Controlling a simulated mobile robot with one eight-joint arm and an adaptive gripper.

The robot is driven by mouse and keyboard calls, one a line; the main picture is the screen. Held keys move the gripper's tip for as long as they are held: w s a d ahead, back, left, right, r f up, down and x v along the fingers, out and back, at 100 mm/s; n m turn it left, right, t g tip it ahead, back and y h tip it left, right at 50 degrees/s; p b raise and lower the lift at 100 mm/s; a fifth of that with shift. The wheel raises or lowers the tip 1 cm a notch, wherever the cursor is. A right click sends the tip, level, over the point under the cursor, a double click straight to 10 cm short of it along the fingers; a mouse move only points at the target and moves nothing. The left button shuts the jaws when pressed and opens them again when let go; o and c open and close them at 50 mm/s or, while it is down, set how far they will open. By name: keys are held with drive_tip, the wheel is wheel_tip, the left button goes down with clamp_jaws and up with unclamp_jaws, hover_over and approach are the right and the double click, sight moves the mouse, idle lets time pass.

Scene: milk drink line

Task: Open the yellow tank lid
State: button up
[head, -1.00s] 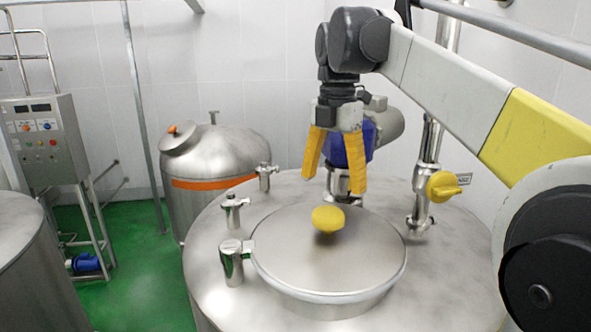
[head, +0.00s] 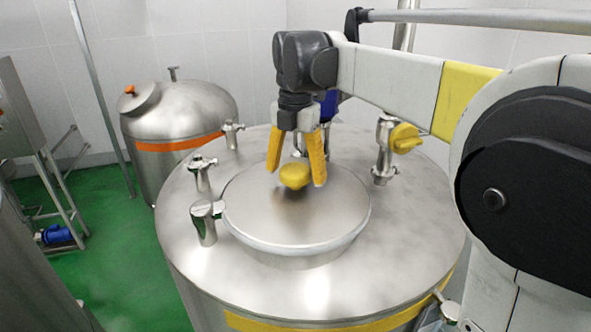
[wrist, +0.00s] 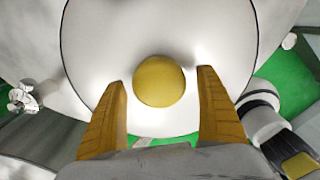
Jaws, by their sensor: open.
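The tank lid (head: 310,222) is a round, shut, steel disc on top of the large steel tank (head: 385,265), with a yellow knob (head: 294,177) on it. My gripper (head: 296,178) is open, pointing down, with its yellow fingers apart on either side of the knob in the head view. In the wrist view the knob (wrist: 159,81) appears just beyond and between the fingertips (wrist: 161,75), with gaps on both sides. I cannot tell the exact height of the fingers over the lid. A hinge post (head: 206,222) stands at the lid's left edge.
Small steel fittings (head: 201,175) stand on the tank top left of the lid. A pipe with a yellow valve handle (head: 403,138) rises behind right. A smaller tank with an orange band (head: 180,143) stands behind left on the green floor (head: 110,240).

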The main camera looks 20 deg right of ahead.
sight(298, 224)
drive_tip(key=shift+w, duration=0.1)
drive_tip(key=c, duration=1.5)
drive_tip(key=shift+s+m, duration=0.3)
drive_tip(key=shift+s, duration=0.35)
drive_tip(key=s+a+m, duration=0.1)
drive_tip(key=s, duration=0.2)
drive_tip(key=s+a+m+b, duration=0.1)
drive_tip(key=s+m, duration=0.1)
drive_tip(key=s, duration=0.1)
drive_tip(key=s+a+m, duration=0.1)
drive_tip(key=s+m, duration=0.1)
drive_tip(key=s, duration=0.1)
drive_tip(key=shift+s+f+b, duration=0.1)
drive_tip(key=shift+s+b, duration=0.3)
drive_tip(key=s+a+m, duration=0.3)
drive_tip(key=s+a, duration=0.1)
drive_tip(key=s+a+m, duration=0.4)
drive_tip(key=a, duration=0.1)
drive_tip(key=shift+s+a+b, duration=0.1)
drive_tip(key=shift+a+b, duration=0.05)
drive_tip(key=shift+b, duration=0.15)
drive_tip(key=shift+s+a+m, duration=0.2)
drive_tip(key=shift+a+m, duration=0.2)
drive_tip(key=shift+a, duration=0.1)
drive_tip(key=shift+s+a+m, duration=0.15)
drive_tip(key=shift+a+m, duration=0.25)
drive_tip(key=shift+a, duration=0.05)
